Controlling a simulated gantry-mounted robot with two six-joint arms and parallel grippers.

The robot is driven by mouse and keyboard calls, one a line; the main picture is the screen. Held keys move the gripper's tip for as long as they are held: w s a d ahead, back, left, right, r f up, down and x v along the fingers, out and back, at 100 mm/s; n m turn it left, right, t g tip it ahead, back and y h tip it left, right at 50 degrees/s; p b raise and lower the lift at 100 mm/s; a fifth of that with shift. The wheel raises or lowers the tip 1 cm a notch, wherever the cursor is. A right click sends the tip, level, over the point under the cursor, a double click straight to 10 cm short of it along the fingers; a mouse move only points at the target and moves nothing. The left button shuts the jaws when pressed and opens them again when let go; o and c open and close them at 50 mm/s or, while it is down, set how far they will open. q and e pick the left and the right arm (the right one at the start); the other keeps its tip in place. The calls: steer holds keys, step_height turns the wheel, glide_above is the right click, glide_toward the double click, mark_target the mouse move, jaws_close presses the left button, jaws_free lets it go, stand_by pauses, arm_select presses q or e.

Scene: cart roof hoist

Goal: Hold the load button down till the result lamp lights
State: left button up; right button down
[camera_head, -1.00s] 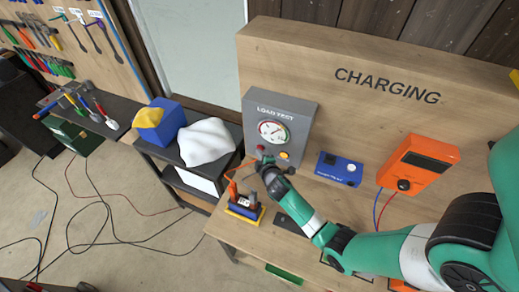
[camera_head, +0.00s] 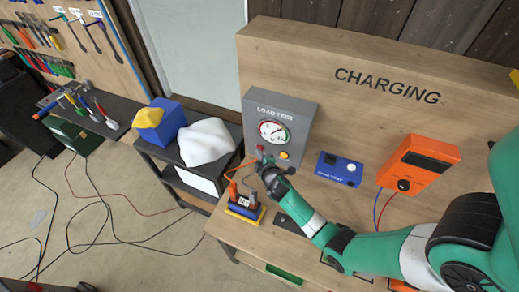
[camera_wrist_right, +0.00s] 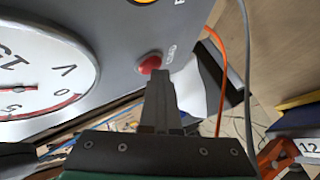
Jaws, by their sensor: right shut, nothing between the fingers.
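The grey load tester (camera_head: 306,118) stands against the charging board, with a round dial (camera_head: 272,132) on its face. The red load button (camera_wrist_right: 150,63) shows in the right wrist view, just beyond my fingertips. My right gripper (camera_head: 262,155) is shut and empty, at the tester's lower front. Its fingertips (camera_wrist_right: 160,76) overlap the button's lower edge in the wrist view; I cannot tell whether they press it. An orange round lamp or knob (camera_head: 284,155) sits to the right of the gripper; whether it is lit is unclear. My left gripper is not in view.
A blue battery (camera_head: 246,211) with clamps and an orange lead stands on the bench below the tester. A blue box (camera_head: 339,169) and an orange charger (camera_head: 418,164) stand to the right. A white cloth (camera_head: 206,142) lies on the side cart.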

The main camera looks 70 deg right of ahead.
steer(key=shift+a, duration=0.75)
steer(key=a, duration=0.5)
steer(key=shift+w+b, duration=0.15)
steer(key=shift+b, duration=0.25)
